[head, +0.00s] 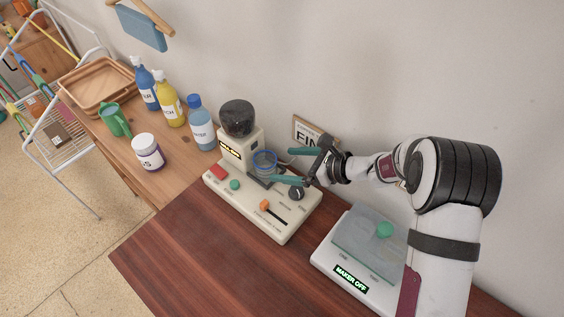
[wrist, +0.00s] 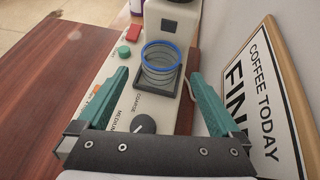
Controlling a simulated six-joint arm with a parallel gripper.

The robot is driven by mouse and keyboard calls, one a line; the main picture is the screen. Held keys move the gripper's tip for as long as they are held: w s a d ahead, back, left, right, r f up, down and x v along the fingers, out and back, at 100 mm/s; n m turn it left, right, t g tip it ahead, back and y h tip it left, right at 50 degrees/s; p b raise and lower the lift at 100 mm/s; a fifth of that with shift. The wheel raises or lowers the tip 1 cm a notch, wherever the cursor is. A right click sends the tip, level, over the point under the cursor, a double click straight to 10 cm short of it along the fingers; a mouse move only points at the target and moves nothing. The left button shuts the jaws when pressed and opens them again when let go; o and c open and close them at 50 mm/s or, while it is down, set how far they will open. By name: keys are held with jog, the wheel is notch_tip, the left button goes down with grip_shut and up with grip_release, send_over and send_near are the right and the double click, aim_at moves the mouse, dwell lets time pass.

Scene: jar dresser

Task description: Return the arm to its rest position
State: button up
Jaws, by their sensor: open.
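My gripper (head: 284,166) is at the grinder (head: 245,180), its two teal fingers apart and reaching toward a clear cup with a blue rim (head: 264,161). In the wrist view, my gripper (wrist: 160,100) is open, with the cup (wrist: 161,64) just beyond the fingertips and midway between them. The cup stands upright on the dark pad of the grinder, below its spout. My arm extends from the right side of the head view.
A framed sign (head: 308,130) leans by the wall, close to the gripper; it shows large in the wrist view (wrist: 262,100). A white machine (head: 352,287) reading "MAKER OFF" sits at right. Bottles (head: 170,101), a green mug (head: 114,120) and a jar (head: 148,152) stand at left. Front wood is clear.

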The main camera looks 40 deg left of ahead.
dwell(0.3)
jog(key=s+d+r+n+h, duration=0.2)
jog(key=s+d+r+n, duration=0.15)
jog(key=d+r, duration=0.55)
jog(key=s+d+r+n+h, duration=0.1)
jog(key=s+d+n+h, duration=0.1)
jog(key=s+d, duration=0.3)
jog(key=s+d+r+n+t+h, duration=0.1)
jog(key=s+d, duration=0.5)
jog(key=d, duration=0.6)
jog(key=s+d+n+t+h, duration=0.1)
jog(key=s+d+n+h, duration=0.2)
jog(key=d, duration=0.6)
jog(key=s+h, duration=0.2)
jog(key=s, duration=0.1)
jog(key=shift+s+d+r+n, duration=0.15)
jog(key=shift+s+r+n, duration=0.05)
jog(key=shift+r+n, duration=0.2)
